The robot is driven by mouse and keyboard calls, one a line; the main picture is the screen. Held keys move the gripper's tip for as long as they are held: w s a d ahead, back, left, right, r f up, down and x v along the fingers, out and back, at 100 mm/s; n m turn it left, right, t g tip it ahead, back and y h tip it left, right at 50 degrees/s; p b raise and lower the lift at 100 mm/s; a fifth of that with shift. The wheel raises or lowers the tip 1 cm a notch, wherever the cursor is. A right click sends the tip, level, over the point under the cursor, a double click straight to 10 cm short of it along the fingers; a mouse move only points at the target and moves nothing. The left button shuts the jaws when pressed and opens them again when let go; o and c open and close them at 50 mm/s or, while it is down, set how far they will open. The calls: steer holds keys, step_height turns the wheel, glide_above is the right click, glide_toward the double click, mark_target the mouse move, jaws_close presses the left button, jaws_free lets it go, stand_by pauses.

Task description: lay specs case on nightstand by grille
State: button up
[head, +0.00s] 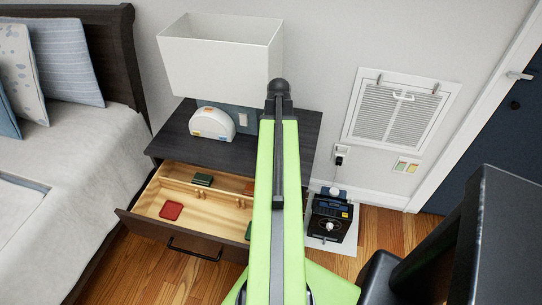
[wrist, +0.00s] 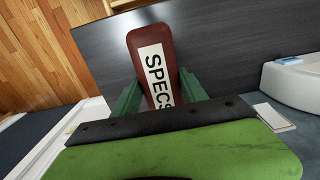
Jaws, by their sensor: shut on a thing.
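The specs case is dark red with a white "SPECS" label (wrist: 152,42). In the wrist view it lies between the green fingers of my gripper (wrist: 161,80), which is shut on it. Its near end is hidden by my gripper. The dark nightstand top (wrist: 232,42) is behind and below the case; I cannot tell whether they touch. In the head view the nightstand (head: 176,137) stands beside the bed, and my arm hides the case and the fingers. The white wall grille (head: 400,112) is to the right of the nightstand.
A lamp with a white shade (head: 220,55) and a white rounded device (head: 212,123) stand on the nightstand. Its drawer (head: 150,222) is open, holding a red item (head: 171,211) and a dark green one (head: 203,180). A black device (head: 331,222) sits on the floor at right.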

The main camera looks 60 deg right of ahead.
steer(key=shift+w+f, duration=0.4)
steer(key=shift+w, duration=0.3)
step_height(320, 180, down, 4)
steer(key=b, duration=0.4)
steer(key=shift+f+b, duration=0.2)
steer(key=shift+b, duration=0.1)
steer(key=o, duration=1.4)
steer(key=shift+r, duration=0.1)
step_height(320, 180, up, 13)
steer(key=p, duration=1.2)
steer(key=shift+f+p, duration=0.2)
steer(key=shift+p, duration=0.2)
steer(key=shift+f, duration=0.1)
